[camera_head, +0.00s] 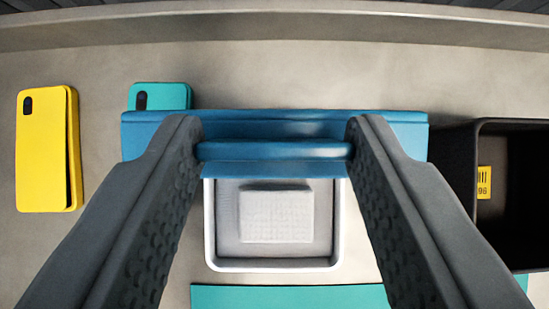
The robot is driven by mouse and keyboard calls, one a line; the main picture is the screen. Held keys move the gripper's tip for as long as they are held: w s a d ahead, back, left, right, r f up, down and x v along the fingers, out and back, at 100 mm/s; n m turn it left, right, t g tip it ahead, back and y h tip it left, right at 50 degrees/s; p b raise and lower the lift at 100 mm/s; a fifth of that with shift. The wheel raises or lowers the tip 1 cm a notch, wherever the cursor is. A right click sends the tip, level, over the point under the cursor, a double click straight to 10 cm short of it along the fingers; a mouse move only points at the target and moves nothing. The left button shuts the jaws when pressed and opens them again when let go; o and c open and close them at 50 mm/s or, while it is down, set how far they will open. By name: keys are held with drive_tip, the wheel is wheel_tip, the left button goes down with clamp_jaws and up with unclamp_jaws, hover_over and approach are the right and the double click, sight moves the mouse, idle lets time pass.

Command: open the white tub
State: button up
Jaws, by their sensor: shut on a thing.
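The white tub (210,235) stands in the middle of the view, its near part uncovered, with a pale textured block (276,214) inside. A blue lid (405,135) with a bar handle (275,151) lies across the view over the tub's far edge, hiding that edge. My gripper (275,135) has its two dark fingers at the two ends of the handle and is shut on the lid. I cannot tell whether the lid touches the tub or hangs above it.
A yellow phone-shaped thing (42,150) lies at the left. A teal one (165,96) is partly hidden behind the lid. A black open bin (460,165) with a yellow label stands at the right. A teal flat thing (290,297) lies at the near edge. A raised ledge (275,25) runs along the back.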

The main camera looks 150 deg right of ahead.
drive_tip(key=shift+f, duration=0.1)
drive_tip(key=o, duration=1.4)
drive_tip(key=shift+s, duration=0.1)
drive_tip(key=v, duration=1.7)
drive_tip(key=shift+r, duration=0.2)
